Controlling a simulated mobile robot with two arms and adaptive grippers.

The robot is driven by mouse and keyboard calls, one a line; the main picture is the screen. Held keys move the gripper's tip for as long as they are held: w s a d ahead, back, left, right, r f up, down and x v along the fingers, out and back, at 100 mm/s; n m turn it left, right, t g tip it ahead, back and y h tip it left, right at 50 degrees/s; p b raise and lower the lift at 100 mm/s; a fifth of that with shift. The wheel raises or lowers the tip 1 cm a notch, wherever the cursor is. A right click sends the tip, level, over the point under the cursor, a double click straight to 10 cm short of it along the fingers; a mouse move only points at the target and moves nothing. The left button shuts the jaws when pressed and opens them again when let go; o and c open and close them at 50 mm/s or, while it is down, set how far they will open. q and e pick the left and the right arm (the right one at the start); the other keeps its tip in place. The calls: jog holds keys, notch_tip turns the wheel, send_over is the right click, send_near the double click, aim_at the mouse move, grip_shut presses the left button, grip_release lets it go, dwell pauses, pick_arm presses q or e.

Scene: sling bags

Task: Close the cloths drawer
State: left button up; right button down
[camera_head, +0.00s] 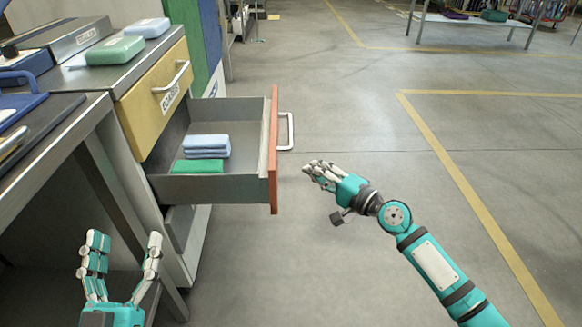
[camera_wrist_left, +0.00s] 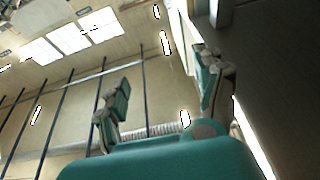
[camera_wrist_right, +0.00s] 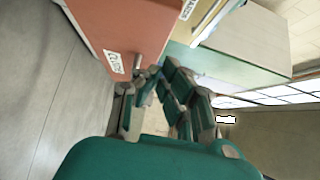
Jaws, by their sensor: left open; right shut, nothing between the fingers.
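The cloths drawer stands pulled out from the cabinet, with an orange-red front (camera_head: 273,150) and a metal bar handle (camera_head: 288,132). Folded blue cloths (camera_head: 207,145) and a green cloth (camera_head: 197,166) lie inside it. My right gripper (camera_head: 318,173) is shut and empty, just right of the drawer front and apart from it in the head view. In the right wrist view the orange front (camera_wrist_right: 125,25), with its label, is ahead of the fingers. My left gripper (camera_head: 124,255) is open and empty, low at the left beside the bench, fingers pointing up.
A yellow drawer (camera_head: 153,98) above is shut. Green (camera_head: 115,50) and blue (camera_head: 147,27) folded items lie on the cabinet top. A bench (camera_head: 60,125) stands at the left. The floor right of the drawer is clear.

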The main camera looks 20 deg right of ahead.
pick_arm(q)
jog(key=shift+w+a+f+g+y+p, duration=0.1)
jog(key=shift+w+f+g+y+p, duration=0.1)
jog(key=shift+f+g, duration=0.4)
jog(key=shift+w+a+f+g+y+p, duration=0.1)
jog(key=shift+w+f+g+y+p, duration=0.2)
jog(key=shift+f, duration=0.65)
jog(key=shift+f+g+y, duration=0.1)
jog(key=shift+f+g, duration=0.4)
jog(key=shift+f, duration=0.25)
pick_arm(e)
jog(key=shift+w+a, duration=0.55)
jog(key=shift+a, duration=0.3)
jog(key=shift+w+a, duration=0.55)
jog(key=shift+a, duration=0.25)
jog(key=shift+w+a, duration=0.55)
jog(key=shift+a, duration=0.3)
